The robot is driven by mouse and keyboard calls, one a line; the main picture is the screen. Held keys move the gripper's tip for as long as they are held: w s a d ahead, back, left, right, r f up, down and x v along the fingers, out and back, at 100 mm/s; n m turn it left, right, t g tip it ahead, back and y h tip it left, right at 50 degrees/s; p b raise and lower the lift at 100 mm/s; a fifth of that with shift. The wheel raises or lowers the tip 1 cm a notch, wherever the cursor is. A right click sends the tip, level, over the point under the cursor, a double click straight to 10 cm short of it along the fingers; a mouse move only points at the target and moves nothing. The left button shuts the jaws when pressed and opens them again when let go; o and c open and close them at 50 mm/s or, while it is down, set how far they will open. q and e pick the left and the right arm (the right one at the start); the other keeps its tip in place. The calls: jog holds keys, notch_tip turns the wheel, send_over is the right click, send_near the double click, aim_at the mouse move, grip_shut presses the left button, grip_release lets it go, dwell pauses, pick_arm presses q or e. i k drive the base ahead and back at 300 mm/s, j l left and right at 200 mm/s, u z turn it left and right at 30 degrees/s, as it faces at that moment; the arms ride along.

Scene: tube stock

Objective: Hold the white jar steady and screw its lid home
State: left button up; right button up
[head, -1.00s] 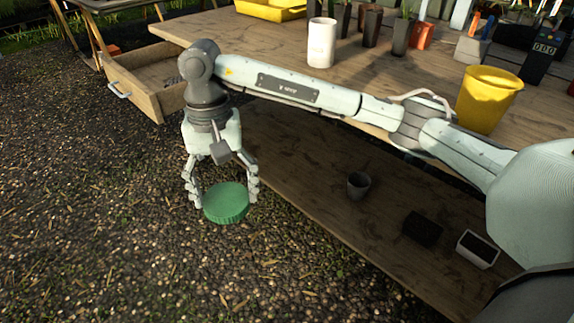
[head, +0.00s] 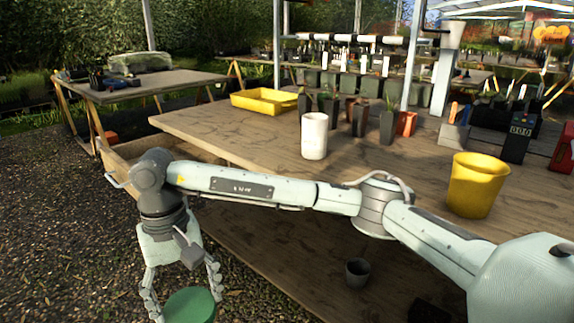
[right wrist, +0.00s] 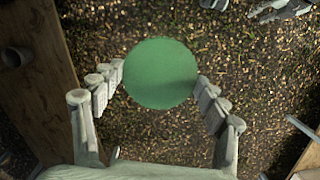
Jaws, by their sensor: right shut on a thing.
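The white jar (head: 314,137) stands upright on the wooden table, near its front edge, with no lid visible on it. My right gripper (head: 186,298) is shut on the round green lid (head: 192,308), with fingers on opposite sides of its rim. It holds the lid flat above the gravel, left of the table and well apart from the jar. In the right wrist view the lid (right wrist: 160,74) sits between the fingertips. Pale jointed shapes at that view's top edge look like part of my left gripper (right wrist: 250,8); its jaws cannot be made out.
A yellow bucket (head: 476,186) stands on the table (head: 240,135) to the jar's right. A yellow tray (head: 265,100) and dark pots (head: 360,116) stand behind the jar. A small grey pot (head: 357,271) stands on the lower shelf.

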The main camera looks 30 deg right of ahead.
aim_at(315, 126)
jog(key=i+j, duration=0.4)
jog(key=i, duration=0.15)
jog(key=z, duration=1.35)
